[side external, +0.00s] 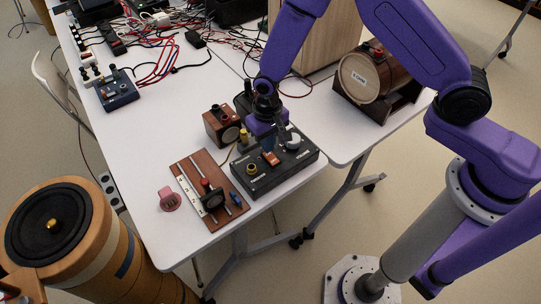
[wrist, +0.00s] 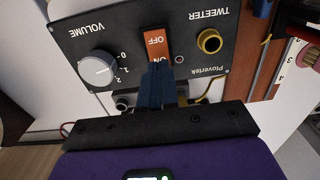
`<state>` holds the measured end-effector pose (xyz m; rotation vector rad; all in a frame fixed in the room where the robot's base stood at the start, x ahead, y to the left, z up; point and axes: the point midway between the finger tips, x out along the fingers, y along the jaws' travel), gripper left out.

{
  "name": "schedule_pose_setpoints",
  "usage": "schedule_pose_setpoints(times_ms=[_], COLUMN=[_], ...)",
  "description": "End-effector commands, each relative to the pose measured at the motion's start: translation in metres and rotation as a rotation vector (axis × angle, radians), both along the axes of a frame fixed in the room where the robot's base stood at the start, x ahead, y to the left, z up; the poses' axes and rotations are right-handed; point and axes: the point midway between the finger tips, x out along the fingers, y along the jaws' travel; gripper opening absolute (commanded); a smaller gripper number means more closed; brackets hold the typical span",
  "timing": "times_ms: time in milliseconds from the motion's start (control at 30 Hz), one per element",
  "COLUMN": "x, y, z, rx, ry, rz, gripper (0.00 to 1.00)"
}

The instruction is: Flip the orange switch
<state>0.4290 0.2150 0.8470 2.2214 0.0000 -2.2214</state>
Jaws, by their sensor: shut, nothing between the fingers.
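The orange switch (side external: 270,158) is a rocker on the top panel of a dark control box (side external: 240,184). In the wrist view the switch (wrist: 155,40) shows OFF at its far end and ON at its near end. My gripper (wrist: 158,66) is shut and empty, its blue fingertips over or against the ON end; I cannot tell whether they touch. The fingertips hide part of that end. In the side view my gripper (side external: 267,146) is low over the box, just behind the switch. I cannot tell which side of the rocker is pressed down.
A white volume knob (wrist: 98,69) and a brass tweeter jack (wrist: 209,41) flank the switch. A wooden slider board (side external: 187,170), a pink round part (side external: 169,199) and a small brown box (side external: 218,128) stand left of the control box. A wooden barrel-shaped speaker (side external: 365,75) stands behind right.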

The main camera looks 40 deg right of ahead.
Motion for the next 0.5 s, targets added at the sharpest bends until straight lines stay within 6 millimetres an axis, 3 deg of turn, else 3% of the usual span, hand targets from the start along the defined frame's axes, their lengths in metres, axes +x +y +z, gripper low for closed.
schedule_pose_setpoints(times_ms=[500], x=[0.0001], y=[0.0002], z=[-0.0042], rx=[0.0], ry=[0.0], rz=[0.0], gripper=[0.0])
